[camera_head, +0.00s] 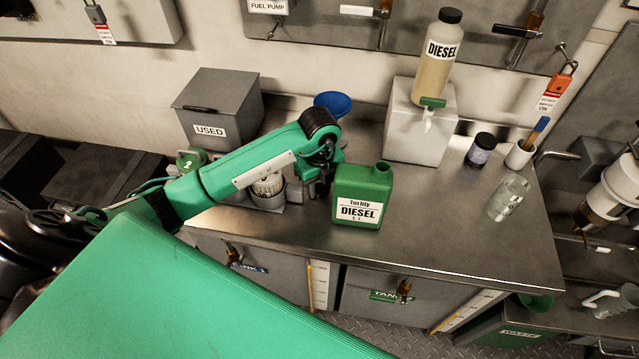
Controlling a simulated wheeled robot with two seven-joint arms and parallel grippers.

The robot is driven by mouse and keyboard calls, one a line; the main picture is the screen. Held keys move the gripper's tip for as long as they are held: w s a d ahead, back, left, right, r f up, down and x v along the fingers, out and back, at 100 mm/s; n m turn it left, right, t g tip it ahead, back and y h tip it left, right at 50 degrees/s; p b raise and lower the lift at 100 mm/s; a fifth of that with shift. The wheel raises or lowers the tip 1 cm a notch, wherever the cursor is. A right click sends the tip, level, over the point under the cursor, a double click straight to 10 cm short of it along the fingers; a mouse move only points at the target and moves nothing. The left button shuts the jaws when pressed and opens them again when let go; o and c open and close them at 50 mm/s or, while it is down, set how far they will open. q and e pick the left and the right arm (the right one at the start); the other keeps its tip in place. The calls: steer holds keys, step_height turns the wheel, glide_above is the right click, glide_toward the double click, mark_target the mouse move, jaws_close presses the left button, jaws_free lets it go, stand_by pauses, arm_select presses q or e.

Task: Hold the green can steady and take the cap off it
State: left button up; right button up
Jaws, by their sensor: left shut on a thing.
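The green can (361,197), labelled "DIESEL", stands upright on the steel worktop. Its short round neck (383,168) rises at the top right. At this size I cannot tell whether a cap sits on it. My left gripper (326,187) is at the can's left side and is shut on it. The fingertips are small and dark, so the exact grip is hard to see. My right gripper is not in view.
A white box with a diesel bottle (437,58) and tap stands behind the can. A dark jar (481,149), white cup (520,154) and clear beaker (508,197) are to the right. A grey "USED" bin (219,108) and blue funnel (332,104) are behind my left arm.

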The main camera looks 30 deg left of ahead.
arm_select(q)
steer(key=o, duration=0.7)
steer(key=shift+f, duration=0.1)
steer(key=shift+o, duration=0.5)
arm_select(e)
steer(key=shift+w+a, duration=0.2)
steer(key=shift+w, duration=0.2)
